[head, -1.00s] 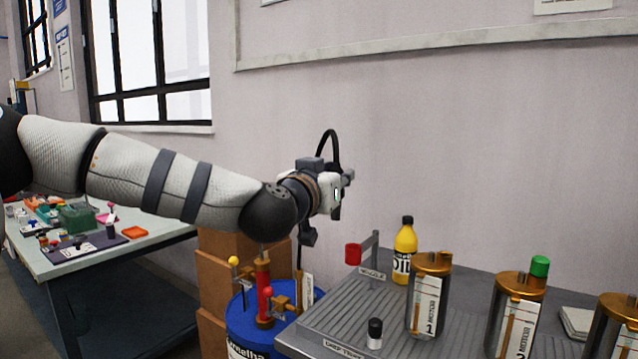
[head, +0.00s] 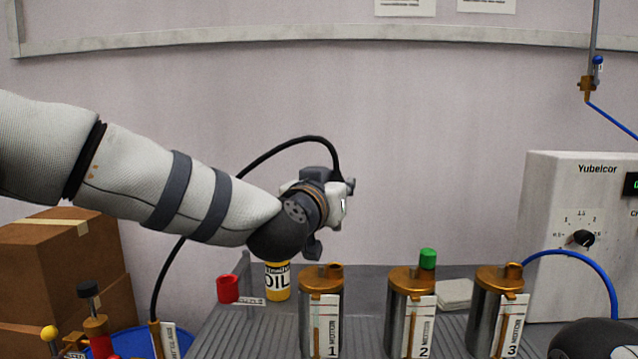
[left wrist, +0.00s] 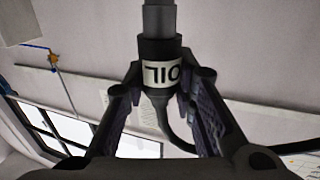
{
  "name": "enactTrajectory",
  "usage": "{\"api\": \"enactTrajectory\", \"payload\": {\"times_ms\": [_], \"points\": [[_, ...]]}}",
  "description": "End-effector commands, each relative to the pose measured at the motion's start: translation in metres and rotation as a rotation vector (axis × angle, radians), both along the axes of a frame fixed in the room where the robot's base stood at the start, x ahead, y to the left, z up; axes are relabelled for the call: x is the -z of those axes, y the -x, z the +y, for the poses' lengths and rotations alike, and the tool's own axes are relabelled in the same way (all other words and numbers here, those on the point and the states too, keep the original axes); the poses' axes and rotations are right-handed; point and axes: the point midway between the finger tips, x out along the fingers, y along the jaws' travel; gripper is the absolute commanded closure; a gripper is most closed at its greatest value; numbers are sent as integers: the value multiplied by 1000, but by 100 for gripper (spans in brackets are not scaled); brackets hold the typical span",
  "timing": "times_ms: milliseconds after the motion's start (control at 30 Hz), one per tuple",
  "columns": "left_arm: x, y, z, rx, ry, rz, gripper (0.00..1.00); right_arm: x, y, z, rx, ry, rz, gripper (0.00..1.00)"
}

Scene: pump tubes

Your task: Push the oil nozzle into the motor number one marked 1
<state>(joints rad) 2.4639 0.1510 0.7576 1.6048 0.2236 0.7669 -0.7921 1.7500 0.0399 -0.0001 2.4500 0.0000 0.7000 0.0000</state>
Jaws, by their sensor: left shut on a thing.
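The oil nozzle (left wrist: 160,75), a dark cylinder with a white OIL label, sits between the fingers of my left gripper (left wrist: 163,95) in the left wrist view. A black hose runs from it. In the head view my left gripper (head: 338,208) is above and slightly right of motor 1 (head: 322,315), apart from it. The nozzle itself is mostly hidden there. Motor 1 is a grey cylinder with a bronze top, a raised port and a white label marked 1. My right gripper is not in view.
Motor 2 (head: 409,310) with a green cap (head: 428,258) and motor 3 (head: 495,310) stand to the right. A yellow oil bottle (head: 278,280) and red cup (head: 228,289) are behind left. The hose (head: 165,275) arcs up from the blue drum. A Yubelcor box (head: 560,220) stands right.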

Motion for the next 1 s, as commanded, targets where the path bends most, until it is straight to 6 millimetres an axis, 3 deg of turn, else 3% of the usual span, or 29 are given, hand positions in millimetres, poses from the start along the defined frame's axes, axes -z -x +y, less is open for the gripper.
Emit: {"api": "enactTrajectory", "payload": {"times_ms": [267, 600, 1000], "points": [[-4, 2, 1, -1, -2, -7, 100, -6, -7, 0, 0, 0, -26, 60], [46, -1, 1, -2, -1, 6, 100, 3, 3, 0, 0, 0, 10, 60], [58, 0, 1, -1, 0, -1, 100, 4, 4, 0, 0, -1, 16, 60]]}}
